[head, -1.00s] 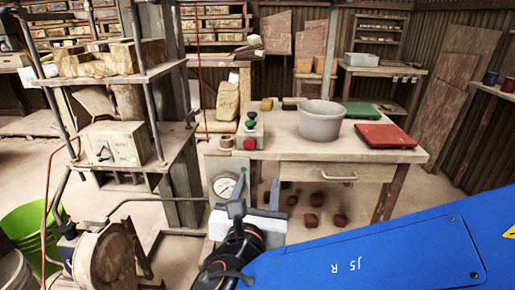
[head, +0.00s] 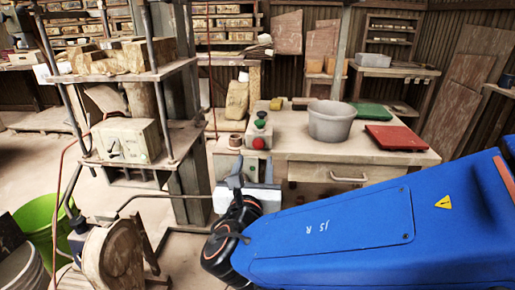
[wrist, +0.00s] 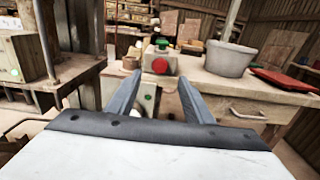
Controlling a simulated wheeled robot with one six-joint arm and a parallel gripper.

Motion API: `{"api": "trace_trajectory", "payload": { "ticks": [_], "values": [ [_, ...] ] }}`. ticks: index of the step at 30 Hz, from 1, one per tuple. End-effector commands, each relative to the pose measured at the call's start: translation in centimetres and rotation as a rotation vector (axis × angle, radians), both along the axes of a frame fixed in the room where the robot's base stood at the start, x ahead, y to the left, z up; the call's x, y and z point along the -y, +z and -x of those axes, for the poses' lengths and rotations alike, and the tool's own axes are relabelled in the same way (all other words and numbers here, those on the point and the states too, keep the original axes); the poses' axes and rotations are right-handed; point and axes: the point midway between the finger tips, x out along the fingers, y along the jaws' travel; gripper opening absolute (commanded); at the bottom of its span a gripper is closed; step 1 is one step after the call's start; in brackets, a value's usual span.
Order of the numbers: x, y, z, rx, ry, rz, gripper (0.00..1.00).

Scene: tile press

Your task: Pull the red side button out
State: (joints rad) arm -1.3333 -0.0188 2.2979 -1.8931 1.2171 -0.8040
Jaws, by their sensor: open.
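The red side button (head: 259,143) is on the front face of a small grey control box (head: 249,133) at the left front of the table. A green button (head: 260,123) sits above it on the box. In the wrist view the red button (wrist: 160,66) shows between my fingertips and beyond them, with the green button (wrist: 162,43) above. My gripper (head: 252,170) is open and empty, below and in front of the red button in the head view. In the wrist view both fingers of my gripper (wrist: 159,77) are spread apart, and no contact with the button shows.
A grey bucket (head: 332,122), a red tile (head: 394,137) and a green tile (head: 374,113) are on the table (head: 300,147). A metal rack with a beige box (head: 127,140) stands close on the left. A green bucket (head: 40,222) is on the floor.

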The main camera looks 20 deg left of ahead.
Motion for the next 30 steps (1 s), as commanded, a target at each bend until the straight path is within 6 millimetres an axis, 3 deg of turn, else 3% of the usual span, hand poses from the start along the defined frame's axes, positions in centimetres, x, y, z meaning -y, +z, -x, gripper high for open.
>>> {"api": "trace_trajectory", "payload": {
  "ticks": [15,21,30],
  "values": [
    [-1.7,0.0,-7.3,0.000,-0.003,0.000,0.47],
    [-2.0,0.0,-8.5,0.000,0.000,0.001,0.47],
    [-2.1,0.0,-8.6,0.000,0.000,0.000,0.47]
  ]
}}
